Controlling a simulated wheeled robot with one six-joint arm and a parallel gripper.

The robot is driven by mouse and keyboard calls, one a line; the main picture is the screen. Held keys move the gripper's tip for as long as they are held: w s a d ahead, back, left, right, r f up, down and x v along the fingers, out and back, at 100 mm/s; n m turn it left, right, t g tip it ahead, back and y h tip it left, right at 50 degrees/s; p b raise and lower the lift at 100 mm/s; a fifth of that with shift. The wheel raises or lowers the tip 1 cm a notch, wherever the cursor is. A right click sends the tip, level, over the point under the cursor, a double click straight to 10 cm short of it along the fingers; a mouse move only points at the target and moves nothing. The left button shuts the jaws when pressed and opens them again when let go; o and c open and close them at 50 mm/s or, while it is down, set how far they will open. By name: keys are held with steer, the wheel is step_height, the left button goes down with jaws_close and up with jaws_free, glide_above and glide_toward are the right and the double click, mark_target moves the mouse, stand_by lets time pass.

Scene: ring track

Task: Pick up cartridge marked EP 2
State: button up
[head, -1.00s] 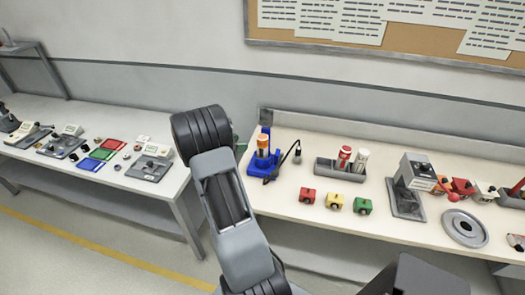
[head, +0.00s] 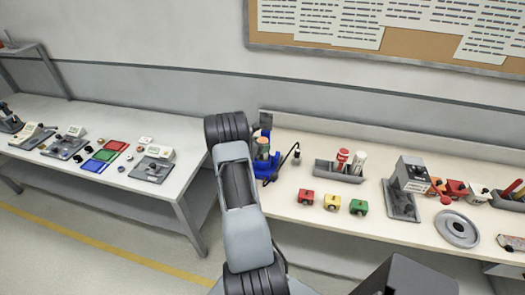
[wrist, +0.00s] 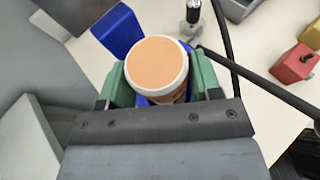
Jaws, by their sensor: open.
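A cylinder with an orange top and a white rim (wrist: 157,66) stands upright in a blue holder (wrist: 116,30). It also shows in the head view (head: 262,143), with the blue holder (head: 267,180) below it on the right-hand bench. No marking on it is readable. My gripper (wrist: 160,80) is open, with its green fingers on the left and right sides of the cylinder. I cannot tell whether the fingers touch it. A red cylinder (head: 342,158) and a white cylinder (head: 358,164) stand in a grey rack (head: 337,174) to the right.
A dark cable or thin arm (wrist: 262,82) runs close to the right of my gripper. Red (head: 305,197), yellow (head: 332,202) and green (head: 358,207) blocks sit near the bench front. A grey device (head: 408,180) stands farther right. The left bench (head: 120,126) holds other parts.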

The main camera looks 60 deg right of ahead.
steer(key=shift+s+d+f, duration=0.1)
steer(key=shift+d+f, duration=0.1)
steer(key=shift+d, duration=0.15)
steer(key=c, duration=0.6)
